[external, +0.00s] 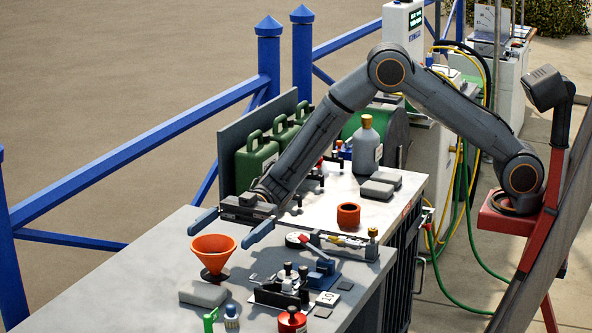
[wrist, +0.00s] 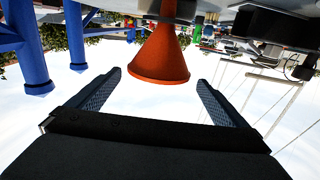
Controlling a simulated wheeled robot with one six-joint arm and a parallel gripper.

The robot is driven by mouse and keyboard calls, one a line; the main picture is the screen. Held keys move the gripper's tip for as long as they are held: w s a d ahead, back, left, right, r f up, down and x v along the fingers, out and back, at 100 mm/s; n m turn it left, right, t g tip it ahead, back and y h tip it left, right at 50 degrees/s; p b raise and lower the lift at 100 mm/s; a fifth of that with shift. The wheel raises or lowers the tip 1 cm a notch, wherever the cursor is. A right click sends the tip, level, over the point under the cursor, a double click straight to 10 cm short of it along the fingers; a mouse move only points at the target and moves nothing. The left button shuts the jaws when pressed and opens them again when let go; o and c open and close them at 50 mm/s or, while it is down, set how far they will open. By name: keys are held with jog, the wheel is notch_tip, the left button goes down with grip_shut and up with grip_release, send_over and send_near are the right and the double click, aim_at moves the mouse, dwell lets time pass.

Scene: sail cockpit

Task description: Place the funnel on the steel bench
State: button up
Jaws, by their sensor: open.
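The orange funnel (external: 214,252) stands wide mouth up over a dark round base (external: 214,275) on the grey bench (external: 120,285) in front. It also shows, upside down, in the wrist view (wrist: 160,58), just beyond my fingertips. My gripper (external: 219,240) is open and empty, its two fingers pointing toward the funnel from behind, one to each side of it. In the wrist view my gripper (wrist: 159,76) shows a wide gap between the fingers. A second, lighter bench top (external: 335,205) adjoins behind; I cannot tell which surface is the steel one.
A grey block (external: 203,293), a black-and-blue fixture (external: 290,285) and a red container (external: 291,320) lie near the funnel. The grey bench's left part is clear.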

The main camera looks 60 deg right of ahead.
aim_at(201, 254)
jog(key=shift+a+f, duration=0.1)
jog(key=shift+f, duration=0.25)
jog(key=shift+a+f, duration=0.1)
jog(key=shift+a, duration=0.1)
jog(key=a+p, duration=0.1)
jog(key=a, duration=0.2)
jog(key=a+p, duration=0.1)
jog(key=a, duration=0.3)
jog(key=shift+w+a+f, duration=0.15)
jog(key=shift+c, duration=0.3)
jog(key=c, duration=1.1)
jog(key=shift+c, duration=0.2)
